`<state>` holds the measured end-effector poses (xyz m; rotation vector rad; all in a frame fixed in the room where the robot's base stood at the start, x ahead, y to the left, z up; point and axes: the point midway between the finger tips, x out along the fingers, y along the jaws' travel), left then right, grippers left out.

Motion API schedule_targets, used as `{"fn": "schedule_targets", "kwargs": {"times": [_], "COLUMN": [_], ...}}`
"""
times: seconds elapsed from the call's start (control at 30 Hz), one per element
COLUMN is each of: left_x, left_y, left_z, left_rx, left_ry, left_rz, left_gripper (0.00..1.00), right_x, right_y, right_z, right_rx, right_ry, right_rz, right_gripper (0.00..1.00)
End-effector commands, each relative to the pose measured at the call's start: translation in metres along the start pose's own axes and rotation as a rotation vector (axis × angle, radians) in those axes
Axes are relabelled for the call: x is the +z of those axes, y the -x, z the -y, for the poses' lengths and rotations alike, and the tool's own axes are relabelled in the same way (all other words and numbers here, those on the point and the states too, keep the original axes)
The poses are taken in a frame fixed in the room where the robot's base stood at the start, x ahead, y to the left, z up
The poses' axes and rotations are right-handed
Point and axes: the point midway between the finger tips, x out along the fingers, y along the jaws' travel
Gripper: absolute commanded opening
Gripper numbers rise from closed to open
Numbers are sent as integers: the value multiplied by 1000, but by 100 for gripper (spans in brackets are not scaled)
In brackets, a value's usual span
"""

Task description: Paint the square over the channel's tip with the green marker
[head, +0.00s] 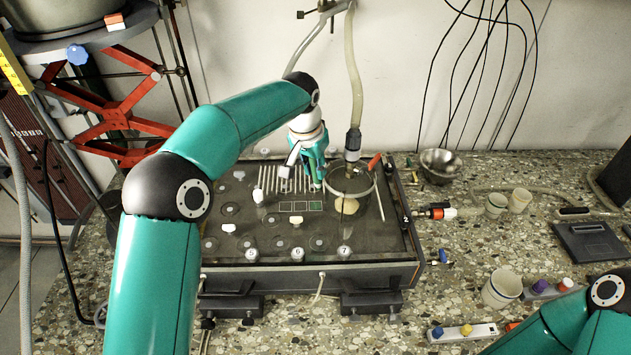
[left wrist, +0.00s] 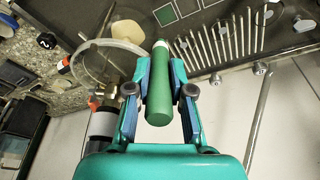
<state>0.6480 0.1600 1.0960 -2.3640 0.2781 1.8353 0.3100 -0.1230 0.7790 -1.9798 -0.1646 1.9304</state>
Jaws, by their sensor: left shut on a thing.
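My left gripper (head: 313,160) is over the back middle of the dark tank top (head: 240,190). In the left wrist view, my left gripper (left wrist: 161,85) is shut on the green marker (left wrist: 160,105), one finger on each side; its narrower pale-green end points at the tank. A row of three small outlined squares (head: 300,206) lies in front of the gripper. The rightmost square (head: 316,205) is green inside; it also shows as a green square (left wrist: 165,14) beyond the marker tip in the wrist view. I cannot tell whether the tip touches anything. My right gripper is out of view.
A clear round vessel (head: 350,185) with a hose (head: 354,80) stands right of the gripper. Pale parallel strips (head: 278,178) lie behind the squares. White knobs (head: 344,251) line the front. A metal bowl (head: 440,162) and cups (head: 501,288) stand to the right.

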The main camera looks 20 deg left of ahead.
Motion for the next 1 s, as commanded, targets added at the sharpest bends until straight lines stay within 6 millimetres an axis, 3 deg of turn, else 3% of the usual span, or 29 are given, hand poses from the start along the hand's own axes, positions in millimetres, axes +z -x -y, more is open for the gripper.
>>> {"fn": "schedule_targets", "kwargs": {"times": [0.6, 1.0], "left_x": [21, 23], "left_y": [-48, -52], "left_z": [16, 18], "left_rx": [5, 6], "left_ry": [0, 0], "left_rz": [0, 0], "left_gripper": [0, 0], "right_x": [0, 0], "right_y": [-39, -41], "right_z": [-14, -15], "right_rx": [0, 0], "right_ry": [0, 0], "right_rz": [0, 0], "right_gripper": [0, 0]}}
